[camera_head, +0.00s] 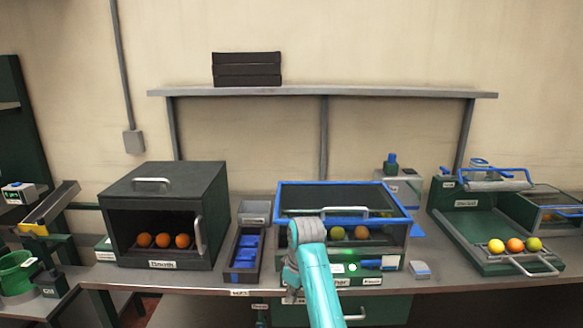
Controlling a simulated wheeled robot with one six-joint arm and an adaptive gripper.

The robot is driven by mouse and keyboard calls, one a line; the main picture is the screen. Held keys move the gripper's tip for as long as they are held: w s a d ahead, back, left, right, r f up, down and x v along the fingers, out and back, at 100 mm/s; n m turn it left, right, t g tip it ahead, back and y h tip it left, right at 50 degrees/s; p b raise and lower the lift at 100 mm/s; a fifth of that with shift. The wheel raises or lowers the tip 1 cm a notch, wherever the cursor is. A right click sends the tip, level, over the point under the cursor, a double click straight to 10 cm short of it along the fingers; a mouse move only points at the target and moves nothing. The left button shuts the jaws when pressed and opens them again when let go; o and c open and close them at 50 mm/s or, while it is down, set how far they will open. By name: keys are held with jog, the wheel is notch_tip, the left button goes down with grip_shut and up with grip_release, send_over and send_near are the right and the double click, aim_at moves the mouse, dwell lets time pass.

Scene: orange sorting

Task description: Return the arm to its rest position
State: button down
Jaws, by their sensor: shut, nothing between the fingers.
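My teal arm (320,285) rises from the bottom edge, a little right of the middle. It ends at grey joints (306,232) in front of the blue-rimmed case (395,240) on the bench. My gripper's fingers cannot be made out; they are hidden behind the arm or out of the picture. No fruit shows on the visible part of the arm.
A dark box (165,185) with several oranges stands at left. A blue-parts bin (233,262) sits beside the case, which holds fruit (361,232). At right, a green tray (470,245) holds several fruits. A shelf (350,91) spans the wall.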

jog(key=s+d+f+m+t, duration=0.1)
jog(key=s+d+f, duration=0.15)
jog(key=f, duration=0.45)
jog(key=s+d+f+m+t, duration=0.1)
jog(key=s+d+f, duration=0.1)
jog(key=s+f, duration=0.35)
jog(key=s+d+f+m+t, duration=0.1)
jog(key=s+d+f, duration=0.1)
jog(key=f, duration=0.7)
jog(key=s+d+f+m+t, duration=0.2)
jog(key=s+d+f, duration=0.15)
jog(key=s, duration=0.45)
jog(key=s+d+f+m+t, duration=0.1)
jog(key=s+d+f, duration=0.1)
jog(key=s+f, duration=0.5)
jog(key=s+d+r+m+t, duration=0.2)
jog(key=s+r, duration=0.3)
jog(key=s, duration=0.6)
jog(key=s+d+r+m+t, duration=0.1)
jog(key=s+d+r+t, duration=0.3)
jog(key=s, duration=0.7)
jog(key=s+r+m, duration=0.1)
jog(key=s+r, duration=0.5)
jog(key=r, duration=0.3)
jog(key=s+r+m+t+h, duration=0.1)
jog(key=s+r, duration=0.6)
jog(key=r, duration=0.3)
jog(key=shift+s+d+h, duration=0.15)
jog(key=shift+s+h, duration=0.1)
jog(key=shift+h, duration=0.05)
